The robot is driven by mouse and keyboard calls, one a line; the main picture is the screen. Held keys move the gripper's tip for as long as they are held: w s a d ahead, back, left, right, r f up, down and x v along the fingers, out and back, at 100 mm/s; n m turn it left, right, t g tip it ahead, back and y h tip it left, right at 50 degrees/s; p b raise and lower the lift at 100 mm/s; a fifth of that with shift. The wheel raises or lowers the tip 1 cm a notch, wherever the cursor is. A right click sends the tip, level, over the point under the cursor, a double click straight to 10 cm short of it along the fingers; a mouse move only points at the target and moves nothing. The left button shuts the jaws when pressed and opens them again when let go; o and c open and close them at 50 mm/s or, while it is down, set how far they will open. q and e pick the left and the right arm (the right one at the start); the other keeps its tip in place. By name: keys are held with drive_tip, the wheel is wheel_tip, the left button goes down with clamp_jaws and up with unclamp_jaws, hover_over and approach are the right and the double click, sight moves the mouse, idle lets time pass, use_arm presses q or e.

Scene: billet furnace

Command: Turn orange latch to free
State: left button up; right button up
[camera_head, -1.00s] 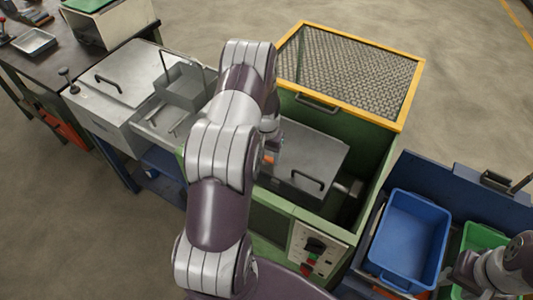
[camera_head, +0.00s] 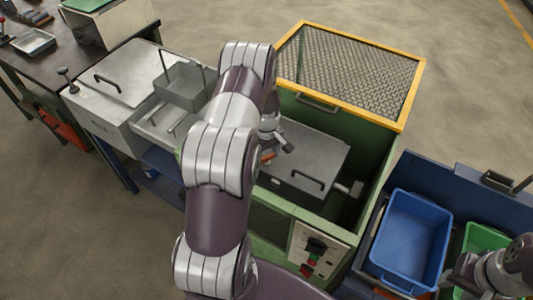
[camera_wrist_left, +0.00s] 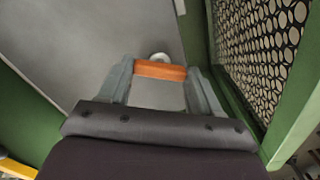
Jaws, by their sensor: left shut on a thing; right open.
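The orange latch (camera_wrist_left: 160,70) lies crosswise between the two fingers of my left gripper (camera_wrist_left: 162,75) in the left wrist view, with a pale round knob (camera_wrist_left: 160,57) just beyond it. The gripper is shut on the latch. In the head view a bit of the orange latch (camera_head: 267,156) shows beside my left gripper (camera_head: 283,143), over the grey lid (camera_head: 312,158) in the green furnace (camera_head: 350,225). My left arm hides much of that area. My right gripper (camera_head: 462,276) is at the lower right edge, partly cut off, by the bins.
A yellow-framed mesh cover (camera_head: 350,72) stands raised behind the lid. A blue bin (camera_head: 408,238) and a green bin (camera_head: 480,243) sit on the right. A grey bench with a handled basket (camera_head: 183,88) is on the left. A control panel (camera_head: 318,247) faces front.

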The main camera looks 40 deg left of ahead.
sight(267, 157)
use_arm(q)
drive_tip(key=n, duration=0.5)
drive_tip(key=shift+n, duration=0.3)
idle(0.5)
drive_tip(key=o, duration=1.1)
drive_tip(key=shift+c, duration=0.2)
wheel_tip(267, 157, up, 13)
drive_tip(key=b, duration=0.2)
drive_tip(key=shift+f, duration=0.15)
